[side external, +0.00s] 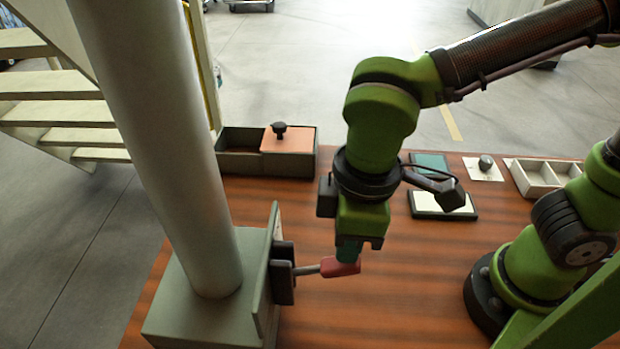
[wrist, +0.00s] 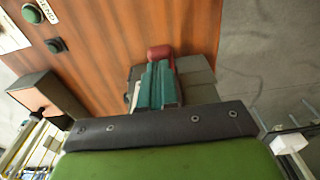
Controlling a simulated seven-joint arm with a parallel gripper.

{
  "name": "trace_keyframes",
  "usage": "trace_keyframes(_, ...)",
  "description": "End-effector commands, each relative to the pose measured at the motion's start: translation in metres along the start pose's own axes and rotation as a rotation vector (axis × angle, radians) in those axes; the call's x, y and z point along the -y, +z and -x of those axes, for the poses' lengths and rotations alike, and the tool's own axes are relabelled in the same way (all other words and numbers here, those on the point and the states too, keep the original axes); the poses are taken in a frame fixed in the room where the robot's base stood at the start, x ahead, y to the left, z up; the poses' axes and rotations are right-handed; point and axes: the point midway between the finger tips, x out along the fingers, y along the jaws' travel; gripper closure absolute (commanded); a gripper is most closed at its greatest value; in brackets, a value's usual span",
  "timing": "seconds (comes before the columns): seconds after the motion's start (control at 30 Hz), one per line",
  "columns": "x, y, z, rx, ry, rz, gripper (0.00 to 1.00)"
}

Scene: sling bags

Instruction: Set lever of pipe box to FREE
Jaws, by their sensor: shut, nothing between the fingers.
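The pipe box (side external: 205,300) is a grey-green box at the lower left of the side view, with a thick pipe (side external: 150,130) rising from it. Its lever (side external: 308,270) sticks out to the right from a dark mount (side external: 283,272) and ends in a red grip (side external: 341,267). My gripper (side external: 348,256) points down with its teal fingers shut and empty, right at the red grip. I cannot tell whether they touch. In the wrist view the fingers (wrist: 158,84) partly cover the red grip (wrist: 160,52) and the box (wrist: 198,78). No FREE marking is readable.
A dark box with an orange lid and black knob (side external: 280,128) stands at the back. A green-and-white panel (side external: 440,200), a knob on a white plate (side external: 486,164) and a pale divided tray (side external: 540,178) lie at the back right. The pipe stands left of my arm. The front table is clear.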

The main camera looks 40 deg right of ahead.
Motion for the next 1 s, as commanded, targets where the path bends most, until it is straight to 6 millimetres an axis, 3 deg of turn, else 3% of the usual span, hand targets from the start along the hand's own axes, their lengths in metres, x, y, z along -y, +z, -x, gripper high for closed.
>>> trace_keyframes(0.5,0.000,0.032,-0.047,0.006,-0.001,-0.002,1.00)
trace_keyframes(1.0,0.000,0.038,-0.091,0.004,-0.001,-0.001,1.00)
